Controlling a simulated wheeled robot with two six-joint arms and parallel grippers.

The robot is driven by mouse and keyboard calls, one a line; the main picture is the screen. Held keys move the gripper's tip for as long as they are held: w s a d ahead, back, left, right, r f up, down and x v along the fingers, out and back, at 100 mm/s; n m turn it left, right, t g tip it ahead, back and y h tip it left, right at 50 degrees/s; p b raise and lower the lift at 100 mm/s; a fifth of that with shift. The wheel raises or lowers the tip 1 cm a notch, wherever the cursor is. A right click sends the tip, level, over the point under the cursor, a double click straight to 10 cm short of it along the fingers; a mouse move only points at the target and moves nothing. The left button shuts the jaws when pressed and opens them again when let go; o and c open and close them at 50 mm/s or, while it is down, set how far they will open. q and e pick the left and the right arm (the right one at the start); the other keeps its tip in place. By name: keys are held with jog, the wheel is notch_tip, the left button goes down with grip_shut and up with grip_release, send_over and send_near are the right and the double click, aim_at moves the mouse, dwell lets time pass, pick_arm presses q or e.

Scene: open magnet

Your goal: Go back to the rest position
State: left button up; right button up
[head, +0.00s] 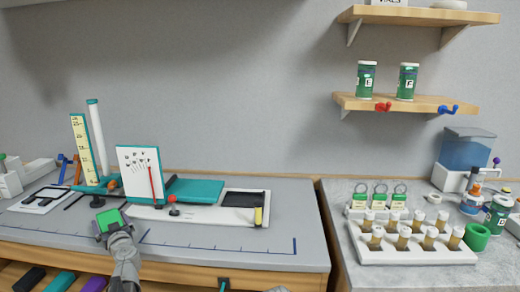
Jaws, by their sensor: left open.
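My left gripper (108,224) is over the front left of the grey bench. It is open. A green square piece (111,219) shows right at its fingertips; I cannot tell whether it touches them or lies on the bench beyond. Behind the gripper stand a yellow scale (82,150) and a white post (97,138) on a teal base.
A white card (141,172) and a white tray with a dark panel (245,198) stand on the bench (270,250). Its front right is clear. The right counter holds a white vial rack (410,257) and a blue tank (466,155). Green cans (366,80) stand on a wall shelf (420,104).

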pick_arm(q)
notch_tip(320, 180, up, 11)
jog(key=p, duration=1)
jog(key=shift+s+d, duration=0.1)
jog(key=shift+m+t+h, duration=0.3)
jog(key=shift+h, duration=0.1)
jog(key=shift+w+d+r+m+t+h, duration=0.15)
jog(key=shift+w+m+t+h, duration=0.15)
jog(key=shift+w+h, duration=0.1)
jog(key=d+r+m+t+h+p, duration=0.1)
jog(key=m+h, duration=0.1)
jog(key=h, duration=0.1)
jog(key=d+r+m+t+h+p, duration=0.1)
jog(key=d+m+h, duration=0.1)
jog(key=h, duration=0.1)
jog(key=d+r+m+t+h+p, duration=0.1)
jog(key=m+h, duration=0.1)
jog(key=h, duration=0.1)
jog(key=shift+s+d+r+p, duration=0.2)
jog(key=shift+s+r+p, duration=0.05)
jog(key=shift+s+p, duration=0.1)
jog(key=shift+d+m+h, duration=0.15)
jog(key=shift+m+h, duration=0.15)
